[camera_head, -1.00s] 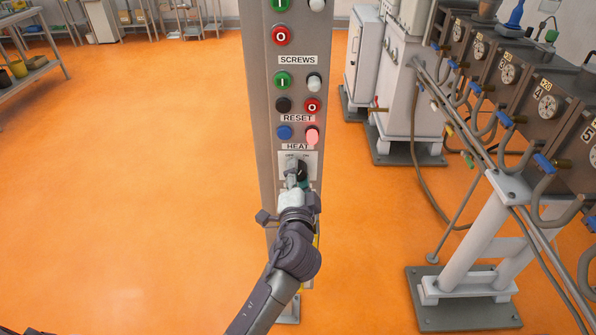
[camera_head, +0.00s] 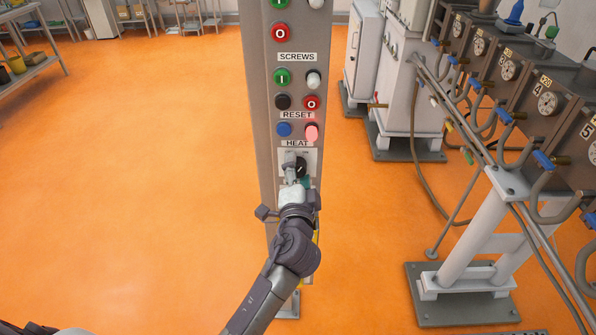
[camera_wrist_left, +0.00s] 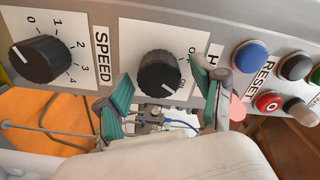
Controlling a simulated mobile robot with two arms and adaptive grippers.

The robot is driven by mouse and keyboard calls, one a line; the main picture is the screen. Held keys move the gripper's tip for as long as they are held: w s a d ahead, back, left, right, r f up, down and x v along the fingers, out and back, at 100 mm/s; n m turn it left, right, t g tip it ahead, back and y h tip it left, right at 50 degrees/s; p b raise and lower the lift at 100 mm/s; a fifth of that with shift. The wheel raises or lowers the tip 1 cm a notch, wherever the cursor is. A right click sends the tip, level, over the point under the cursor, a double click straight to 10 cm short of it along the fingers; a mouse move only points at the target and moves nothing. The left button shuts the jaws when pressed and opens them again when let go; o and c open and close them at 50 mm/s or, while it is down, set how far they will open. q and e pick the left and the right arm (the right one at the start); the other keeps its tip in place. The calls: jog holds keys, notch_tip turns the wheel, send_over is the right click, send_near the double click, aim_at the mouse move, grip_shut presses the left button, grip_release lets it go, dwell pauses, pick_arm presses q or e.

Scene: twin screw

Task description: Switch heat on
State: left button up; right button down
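The HEAT switch is a black rotary knob (camera_head: 301,167) on a white plate low on the grey control column. It shows large in the left wrist view (camera_wrist_left: 159,73), with a pale mark at its lower right edge near a small label that seems to read ON. My left gripper (camera_head: 293,181) is at the knob; in the left wrist view its green-padded fingers (camera_wrist_left: 161,80) are spread apart on either side of the knob. I cannot tell whether they touch it. My right gripper is not in view.
A pink lamp (camera_head: 311,132) and a blue RESET button (camera_head: 284,130) sit just above the HEAT plate. A SPEED knob (camera_wrist_left: 40,58) is beside it in the left wrist view. Machinery with dials (camera_head: 548,103) stands at right. The orange floor at left is clear.

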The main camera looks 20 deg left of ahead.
pick_arm(q)
jog(key=v, duration=1.2)
dwell(0.3)
jog(key=d+f+m+g+h, duration=0.1)
jog(key=d+f+g+h, duration=0.1)
jog(key=f, duration=0.8)
jog(key=d+f+g+h, duration=0.1)
jog(key=f+g+h, duration=0.1)
jog(key=f, duration=0.9)
jog(key=s+a+f+g, duration=0.15)
jog(key=s+f, duration=0.25)
jog(key=f, duration=0.5)
jog(key=s+f+g, duration=0.3)
jog(key=s+f, duration=0.1)
jog(key=f, duration=0.4)
jog(key=s+a+f+n+g, duration=0.2)
jog(key=s+a+f, duration=0.1)
jog(key=s+f, duration=0.4)
jog(key=s+a+f+n+g, duration=0.3)
jog(key=s+f, duration=0.4)
jog(key=s, duration=0.6)
jog(key=s+a+f+n+g+h, duration=0.1)
jog(key=s+a+f+n+g, duration=0.2)
jog(key=s, duration=0.8)
notch_tip(320, 180, down, 4)
jog(key=a, duration=0.2)
jog(key=shift+a, duration=0.25)
